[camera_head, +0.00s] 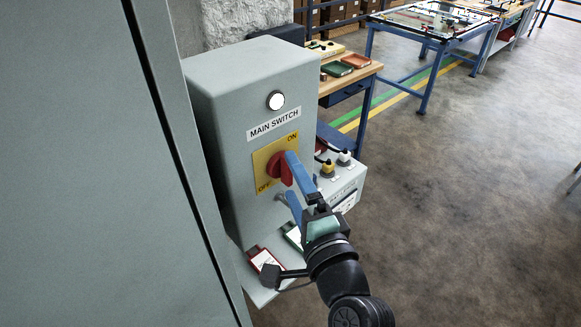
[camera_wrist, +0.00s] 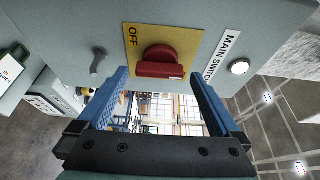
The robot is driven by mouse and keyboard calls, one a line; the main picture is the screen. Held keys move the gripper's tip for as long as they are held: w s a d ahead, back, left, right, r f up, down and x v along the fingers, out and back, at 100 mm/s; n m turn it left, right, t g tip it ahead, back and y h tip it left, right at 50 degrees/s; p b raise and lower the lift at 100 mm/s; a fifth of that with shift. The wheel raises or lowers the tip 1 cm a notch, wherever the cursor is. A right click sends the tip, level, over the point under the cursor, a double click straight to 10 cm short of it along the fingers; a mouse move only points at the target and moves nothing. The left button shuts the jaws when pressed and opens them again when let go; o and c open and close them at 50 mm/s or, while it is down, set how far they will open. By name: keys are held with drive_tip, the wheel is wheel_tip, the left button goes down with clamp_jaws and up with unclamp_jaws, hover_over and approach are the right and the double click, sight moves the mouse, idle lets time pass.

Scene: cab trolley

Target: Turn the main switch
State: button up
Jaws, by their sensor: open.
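The main switch is a red rotary knob (camera_head: 274,168) on a yellow plate (camera_head: 262,158) marked ON at the upper right and OFF at the lower left. The plate is on the front of a grey box (camera_head: 240,110). My gripper (camera_head: 287,176) is open in front of the knob, its blue fingers above and below it. In the wrist view the knob (camera_wrist: 160,58) shows between and beyond the fingertips, its grip bar lying across the picture. No finger contact shows there. I cannot tell exactly which mark the knob points to.
A white lamp (camera_head: 276,101) and the MAIN SWITCH label (camera_head: 273,123) are above the plate. Red and green tags (camera_head: 265,259) lie below. A large grey panel (camera_head: 90,170) stands close at left; open floor is at right.

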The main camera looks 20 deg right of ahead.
drive_tip(key=shift+w, duration=1.05)
drive_tip(key=c, duration=1.2)
drive_tip(key=shift+f, duration=0.1)
